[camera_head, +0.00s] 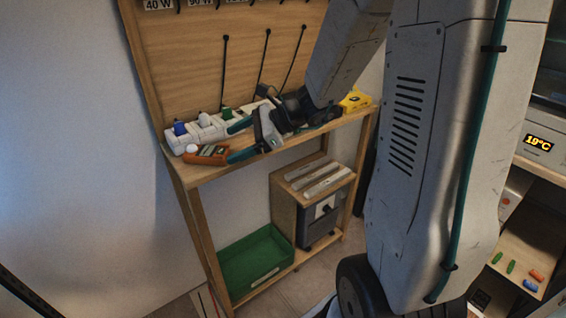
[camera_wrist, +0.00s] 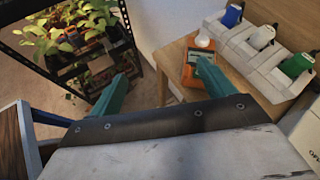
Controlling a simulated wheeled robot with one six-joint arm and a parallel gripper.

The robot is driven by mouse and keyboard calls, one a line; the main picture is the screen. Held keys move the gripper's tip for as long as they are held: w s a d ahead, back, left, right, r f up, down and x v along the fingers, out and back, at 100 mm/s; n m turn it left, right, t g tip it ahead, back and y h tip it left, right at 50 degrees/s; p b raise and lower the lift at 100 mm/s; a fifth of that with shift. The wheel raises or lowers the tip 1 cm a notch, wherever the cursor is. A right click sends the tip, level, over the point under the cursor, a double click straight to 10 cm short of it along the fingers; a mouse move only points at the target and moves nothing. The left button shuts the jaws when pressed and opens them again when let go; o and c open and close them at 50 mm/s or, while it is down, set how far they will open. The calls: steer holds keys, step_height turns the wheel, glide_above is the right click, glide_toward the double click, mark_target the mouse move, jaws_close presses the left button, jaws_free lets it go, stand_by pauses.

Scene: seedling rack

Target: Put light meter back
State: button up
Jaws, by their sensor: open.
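The light meter (camera_head: 207,155), an orange handheld device with a white dome, lies on the wooden shelf's front left part. In the wrist view the light meter (camera_wrist: 191,73) is partly hidden behind the right finger. My gripper (camera_head: 236,141) is open, with its teal fingers just to the right of the meter in the head view. In the wrist view my gripper (camera_wrist: 163,76) has nothing between its fingers, and the meter shows beyond the right fingertip. I cannot tell whether that finger touches it.
A white power strip (camera_wrist: 265,72) with blue, white and green plugs lies behind the meter. A yellow object (camera_head: 355,101) is at the shelf's right end. Below are a green crate (camera_head: 236,271) and a wooden cabinet (camera_head: 285,211). A plant rack (camera_wrist: 128,48) shows in the wrist view.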

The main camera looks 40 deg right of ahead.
steer(key=s+a+r+n+g+h, duration=0.2)
steer(key=s+a+n+g, duration=0.15)
steer(key=s+n, duration=0.4)
steer(key=s+a+r+n+g+h, duration=0.2)
steer(key=s+a+r+n+g, duration=0.15)
steer(key=s+n, duration=0.4)
steer(key=s+d+r+n+t+h, duration=0.1)
steer(key=s+d+n+h, duration=0.5)
steer(key=s, duration=0.5)
steer(key=shift+n, duration=0.6)
steer(key=shift+s, duration=0.1)
